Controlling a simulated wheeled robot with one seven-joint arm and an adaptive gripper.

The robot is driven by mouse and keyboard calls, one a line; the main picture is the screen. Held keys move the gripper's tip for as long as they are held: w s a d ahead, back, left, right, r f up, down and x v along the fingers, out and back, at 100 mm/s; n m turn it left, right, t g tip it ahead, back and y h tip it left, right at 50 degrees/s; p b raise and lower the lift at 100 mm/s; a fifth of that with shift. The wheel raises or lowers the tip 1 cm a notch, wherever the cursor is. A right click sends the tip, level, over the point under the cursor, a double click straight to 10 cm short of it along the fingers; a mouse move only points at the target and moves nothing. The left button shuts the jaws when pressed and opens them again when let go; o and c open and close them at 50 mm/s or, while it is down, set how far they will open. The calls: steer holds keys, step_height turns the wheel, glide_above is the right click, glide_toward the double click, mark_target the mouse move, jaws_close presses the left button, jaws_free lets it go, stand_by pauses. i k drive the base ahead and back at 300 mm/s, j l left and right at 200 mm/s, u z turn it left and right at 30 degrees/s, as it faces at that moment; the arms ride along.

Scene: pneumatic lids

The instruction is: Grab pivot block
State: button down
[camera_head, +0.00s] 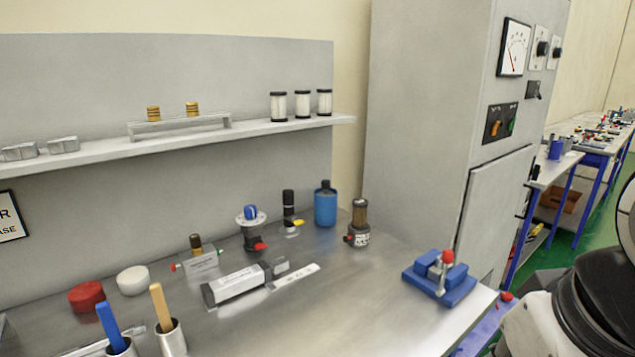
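No part carries a readable "pivot block" name. A blue block fixture (437,283) sits at the right end of the metal bench. It has a flat blue base, two raised blue blocks, a grey metal piece between them and a red ball knob (447,257) on top. I cannot tell for sure whether this is the pivot block. A grey rectangular block (236,283) with a white label lies mid-bench, beside a flat labelled strip (296,285). My gripper is not in view; only white and black parts of my arm show at the lower right.
The bench (340,315) is clear at front centre. Behind stand a blue canister (325,205), a brass-topped fitting (359,225) and a valve (253,230). Red (86,296) and white (133,280) lids lie left. A grey cabinet (425,120) stands behind.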

mark_target(434, 273)
steer(key=i+l, duration=0.7)
steer(key=l, duration=0.2)
steer(key=u, duration=0.05)
